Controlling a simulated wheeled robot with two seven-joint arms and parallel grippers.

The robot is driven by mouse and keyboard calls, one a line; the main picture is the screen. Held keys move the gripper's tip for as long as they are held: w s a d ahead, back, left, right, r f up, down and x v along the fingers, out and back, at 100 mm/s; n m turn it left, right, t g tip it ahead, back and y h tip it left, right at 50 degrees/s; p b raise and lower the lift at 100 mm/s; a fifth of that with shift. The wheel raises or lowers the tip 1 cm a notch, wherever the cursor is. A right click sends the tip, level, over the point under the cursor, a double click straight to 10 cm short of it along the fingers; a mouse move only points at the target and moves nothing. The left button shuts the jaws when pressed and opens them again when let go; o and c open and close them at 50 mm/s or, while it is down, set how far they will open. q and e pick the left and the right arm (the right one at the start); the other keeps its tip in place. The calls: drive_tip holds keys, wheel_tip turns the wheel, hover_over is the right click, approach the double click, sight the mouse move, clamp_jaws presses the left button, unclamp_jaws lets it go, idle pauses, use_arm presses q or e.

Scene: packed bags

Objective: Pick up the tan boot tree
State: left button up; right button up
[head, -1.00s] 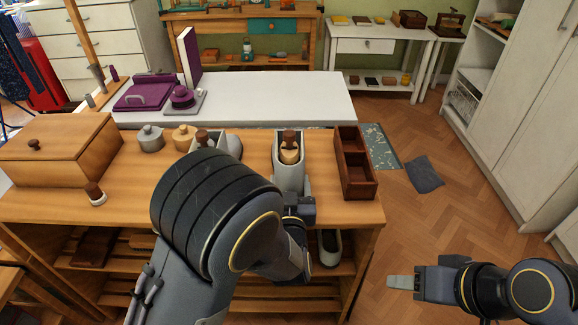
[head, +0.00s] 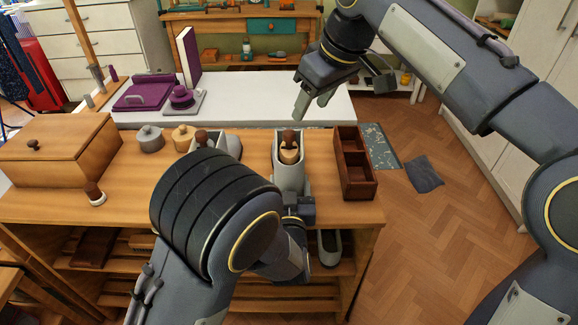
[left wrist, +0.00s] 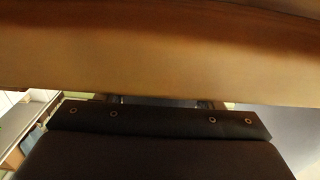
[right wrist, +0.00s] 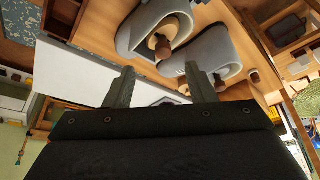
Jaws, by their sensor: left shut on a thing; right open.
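The tan boot tree (head: 289,154), with a dark brown knob, sits inside an upright grey boot (head: 288,180) near the table's right end. In the right wrist view the tree (right wrist: 162,39) shows in the boot's opening. My left gripper (head: 297,207) is shut at the near side of this boot, apparently on it; my arm partly hides the contact. The left wrist view shows mostly a wooden edge, with the jaws hardly visible. My right gripper (head: 312,102) is open and empty, above and beyond the boot, its fingers pointing down. Its fingers (right wrist: 160,88) are apart from the tree.
A second grey boot (head: 232,146) with a brown knob stands to the left, partly behind my left arm. A dark brown divided tray (head: 356,185) stands close right of the boot. Small lidded pots (head: 150,138) and a wooden box (head: 50,155) are further left.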

sight(291, 133)
drive_tip(key=x, duration=0.7)
drive_tip(key=a+x, duration=0.1)
drive_tip(key=x, duration=0.3)
drive_tip(key=shift+w+r, duration=0.25)
drive_tip(key=shift+w+a+f, duration=0.1)
drive_tip(key=shift+a+f, duration=0.05)
drive_tip(key=shift+f, duration=0.3)
clamp_jaws()
